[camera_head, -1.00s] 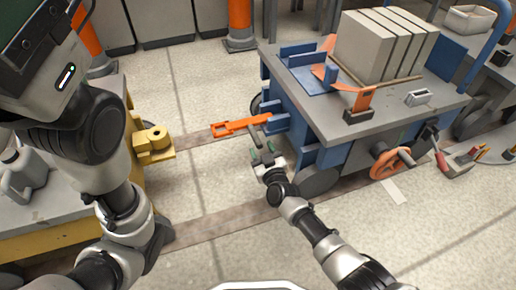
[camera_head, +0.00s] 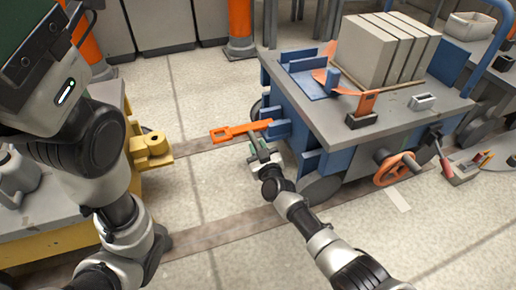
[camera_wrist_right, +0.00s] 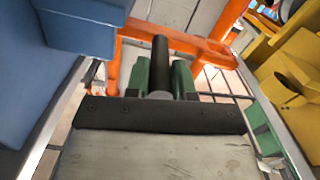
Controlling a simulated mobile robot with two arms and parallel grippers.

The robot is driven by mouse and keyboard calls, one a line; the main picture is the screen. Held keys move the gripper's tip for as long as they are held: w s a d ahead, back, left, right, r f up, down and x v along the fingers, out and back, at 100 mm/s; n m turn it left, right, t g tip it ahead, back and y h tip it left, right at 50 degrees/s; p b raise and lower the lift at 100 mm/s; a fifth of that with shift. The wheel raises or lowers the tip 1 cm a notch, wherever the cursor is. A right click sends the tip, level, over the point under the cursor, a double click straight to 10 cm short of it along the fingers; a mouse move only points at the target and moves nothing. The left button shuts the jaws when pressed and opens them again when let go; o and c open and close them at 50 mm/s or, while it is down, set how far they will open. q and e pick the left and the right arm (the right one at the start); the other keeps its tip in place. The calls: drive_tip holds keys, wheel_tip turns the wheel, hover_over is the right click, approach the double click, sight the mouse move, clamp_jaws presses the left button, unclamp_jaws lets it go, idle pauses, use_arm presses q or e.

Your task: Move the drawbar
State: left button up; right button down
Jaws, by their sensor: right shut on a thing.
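The orange drawbar (camera_head: 232,131) sticks out to the left from the low left end of the blue cart (camera_head: 331,160), with a slotted eye at its free end. It also crosses the top of the right wrist view (camera_wrist_right: 190,42). My right gripper (camera_head: 259,144) is at the near side of the drawbar, close to the cart. In the right wrist view its green fingers (camera_wrist_right: 161,78) are shut around a dark round handle that reaches to the drawbar. My left arm comes in at the left, but its gripper is not in view.
A yellow coupling (camera_head: 151,150) on a yellow-framed stand faces the drawbar across a floor gap. Grey blocks (camera_head: 380,48) stand on the cart. An orange handwheel (camera_head: 393,170) is on its near side. The floor between stand and cart is clear.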

drive_tip(key=shift+r+m, duration=0.3)
drive_tip(key=shift+m, duration=0.1)
drive_tip(key=shift+w+d+r+m+p, duration=0.1)
drive_tip(key=shift+r+m+p, duration=0.85)
drive_tip(key=shift+m, duration=0.25)
drive_tip(key=shift+d+r+m+p, duration=0.3)
drive_tip(key=shift+r+m, duration=0.3)
drive_tip(key=shift+m, duration=0.4)
drive_tip(key=shift+w+d+r+m, duration=0.25)
drive_tip(key=shift+r+m, duration=0.2)
drive_tip(key=shift+m, duration=0.45)
drive_tip(key=shift+d, duration=0.1)
drive_tip(key=c, duration=1)
unclamp_jaws()
drive_tip(key=shift+s+r, duration=0.1)
drive_tip(key=shift+c, duration=0.2)
drive_tip(key=shift+o, duration=0.3)
drive_tip(key=shift+s+p, duration=0.1)
drive_tip(key=shift+p, duration=0.25)
